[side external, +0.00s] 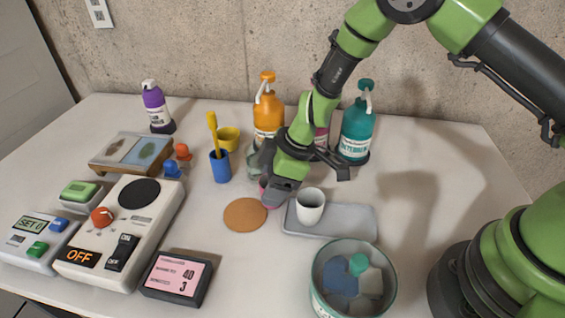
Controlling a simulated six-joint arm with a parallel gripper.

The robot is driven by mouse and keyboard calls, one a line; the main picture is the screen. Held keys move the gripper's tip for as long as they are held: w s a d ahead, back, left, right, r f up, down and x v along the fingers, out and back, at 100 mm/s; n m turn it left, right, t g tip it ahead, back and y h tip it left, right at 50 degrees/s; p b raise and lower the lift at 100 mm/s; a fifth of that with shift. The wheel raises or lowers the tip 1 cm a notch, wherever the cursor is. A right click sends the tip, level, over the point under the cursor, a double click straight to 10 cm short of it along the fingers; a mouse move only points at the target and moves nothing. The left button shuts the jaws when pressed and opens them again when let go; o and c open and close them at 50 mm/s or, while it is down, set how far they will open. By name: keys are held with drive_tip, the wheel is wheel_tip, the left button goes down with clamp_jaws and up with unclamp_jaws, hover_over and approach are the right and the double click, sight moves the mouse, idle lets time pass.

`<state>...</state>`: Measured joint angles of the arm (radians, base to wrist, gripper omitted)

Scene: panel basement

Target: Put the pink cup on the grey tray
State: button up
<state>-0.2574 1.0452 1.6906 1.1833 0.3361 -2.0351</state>
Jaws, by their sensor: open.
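The grey tray (350,221) lies flat on the table, right of centre. A white cup (311,206) stands upright on its left part. A small patch of pink (264,188) shows at the left edge of my gripper's dark near finger; it may be the pink cup, but the finger hides most of it and I cannot tell its shape. My gripper (308,178) is open, low over the table behind the tray and white cup, with its fingers spread apart. I cannot tell whether a finger touches the pink thing.
Behind my gripper stand an orange bottle (268,108) and a teal bottle (357,128). A clear glass (254,162), blue cup (220,166) and brown coaster (245,214) are to the left. A round tub (388,290) stands in front.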

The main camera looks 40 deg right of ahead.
drive_tip(key=v, duration=1.1)
drive_tip(key=shift+r, duration=0.35)
drive_tip(key=s+d+r+m+t+h, duration=0.1)
drive_tip(key=s+d+r+m+t, duration=0.1)
drive_tip(key=s+r+m, duration=0.5)
drive_tip(key=s+d+r+m+t, duration=0.2)
drive_tip(key=s+d+r+m, duration=0.3)
drive_tip(key=s+r, duration=0.5)
drive_tip(key=s+m, duration=0.2)
drive_tip(key=shift+d+r+m+h, duration=0.2)
drive_tip(key=shift+d+m+h, duration=0.15)
drive_tip(key=shift+m+h, duration=0.05)
drive_tip(key=shift+o, duration=0.3)
drive_tip(key=shift+s+d+m+t, duration=0.1)
drive_tip(key=shift+s+m+t, duration=0.2)
drive_tip(key=shift+s, duration=0.05)
drive_tip(key=shift+w, duration=0.15)
